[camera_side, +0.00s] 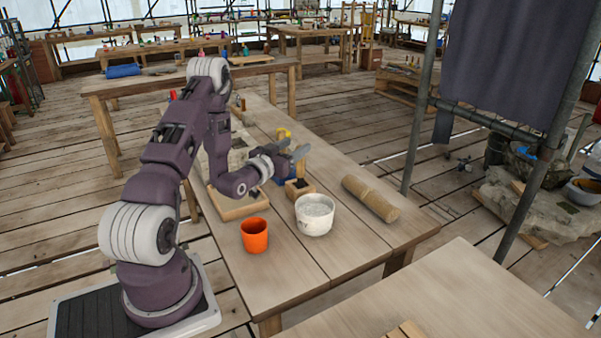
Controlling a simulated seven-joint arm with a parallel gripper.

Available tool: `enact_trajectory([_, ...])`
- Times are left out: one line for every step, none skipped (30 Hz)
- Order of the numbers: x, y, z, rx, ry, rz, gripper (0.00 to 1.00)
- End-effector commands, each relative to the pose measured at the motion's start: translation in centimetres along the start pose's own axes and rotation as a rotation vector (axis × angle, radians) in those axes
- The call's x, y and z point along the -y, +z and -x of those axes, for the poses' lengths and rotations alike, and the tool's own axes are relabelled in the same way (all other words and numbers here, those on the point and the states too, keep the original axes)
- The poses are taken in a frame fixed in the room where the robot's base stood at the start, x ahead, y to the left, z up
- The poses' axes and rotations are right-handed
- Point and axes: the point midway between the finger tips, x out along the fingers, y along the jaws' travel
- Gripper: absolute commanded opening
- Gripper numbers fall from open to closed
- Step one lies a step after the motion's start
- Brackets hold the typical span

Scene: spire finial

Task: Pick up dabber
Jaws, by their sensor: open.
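My gripper (292,150) is open above the far middle of the workbench, its fingers pointing right. I cannot tell for sure which thing is the dabber. A small wooden block with a dark top (299,188) sits below and close to the gripper. A blue thing (284,174) stands just behind that block, partly hidden by the gripper, with a yellow part (283,133) showing above it. A shallow wooden tray (238,209) lies to the left, with small dark pieces near its right end. The gripper appears empty.
An orange cup (255,236) and a white tub (315,215) with pale contents stand nearer the camera. A tan roll (370,198) lies to the right on the workbench (330,262). The bench's near end is clear.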

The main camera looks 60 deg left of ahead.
Motion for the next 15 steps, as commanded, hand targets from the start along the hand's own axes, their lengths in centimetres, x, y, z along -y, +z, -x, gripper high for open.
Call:
enact_trajectory([-0.1,1.7,0.0,0.004,0.001,0.001,0.52])
enact_trajectory([0.0,2.4,0.0,0.003,0.001,0.0,0.52])
enact_trajectory([0.0,2.9,0.0,0.0,0.001,-0.001,0.52])
enact_trajectory([-0.1,3.3,-0.1,0.0,0.001,-0.001,0.52])
enact_trajectory([-0.1,3.4,-0.2,-0.002,0.001,-0.001,0.52])
enact_trajectory([-0.1,3.5,-0.6,-0.004,0.002,-0.003,0.52])
enact_trajectory([-0.1,3.5,-0.9,-0.004,0.003,-0.003,0.52])
enact_trajectory([-0.1,3.5,-1.3,-0.005,0.003,-0.003,0.52])
enact_trajectory([-0.1,3.5,-1.9,-0.005,0.003,-0.002,0.52])
enact_trajectory([0.0,3.4,-2.4,-0.006,0.002,-0.002,0.52])
enact_trajectory([0.0,3.4,-2.9,-0.005,0.002,-0.002,0.52])
enact_trajectory([0.1,3.3,-3.7,-0.006,0.002,-0.003,0.52])
enact_trajectory([0.1,3.3,-4.3,-0.006,0.002,-0.003,0.52])
enact_trajectory([0.2,3.3,-4.9,-0.007,0.002,-0.002,0.52])
enact_trajectory([0.2,3.3,-5.7,-0.006,0.002,-0.002,0.52])
